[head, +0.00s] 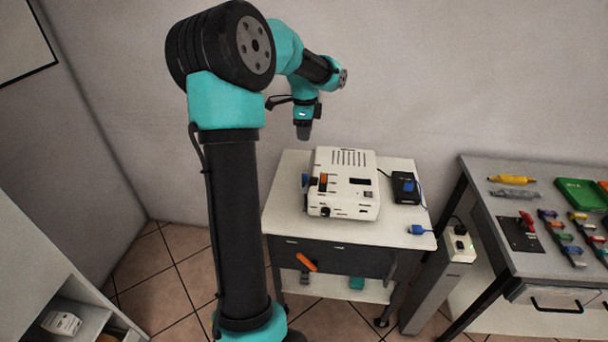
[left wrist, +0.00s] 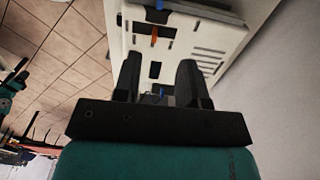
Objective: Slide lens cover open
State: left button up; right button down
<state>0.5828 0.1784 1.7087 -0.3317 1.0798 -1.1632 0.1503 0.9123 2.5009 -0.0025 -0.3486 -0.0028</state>
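A white projector-like box (head: 350,190) with slots in its top sits on a small grey-white table; it also shows in the left wrist view (left wrist: 208,38). An orange tab (head: 323,180) sits in a dark slot near its left side, and the tab shows in the left wrist view (left wrist: 154,36). A dark round lens-like part (head: 325,211) is at the box's front left corner. I cannot tell which part is the lens cover. My left gripper (head: 303,132) hangs above the box's back left, apart from it. In the left wrist view its fingers (left wrist: 158,66) are spread and empty.
A black adapter-like box (head: 405,187) and a blue connector (head: 418,229) on a cable lie right of the white box. A white power strip (head: 460,246) stands between the tables. The right workbench (head: 490,222) holds tools and colored clips. A wall stands behind.

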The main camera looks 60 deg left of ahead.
pick_arm(q)
send_near(305, 187)
jog(key=f, duration=0.2)
jog(key=a+f, duration=0.1)
jog(key=f, duration=0.1)
jog(key=w+f, duration=0.1)
jog(key=f, duration=0.1)
jog(key=shift+a, duration=0.4)
jog(key=shift+r, duration=0.1)
grip_shut()
dwell(0.3)
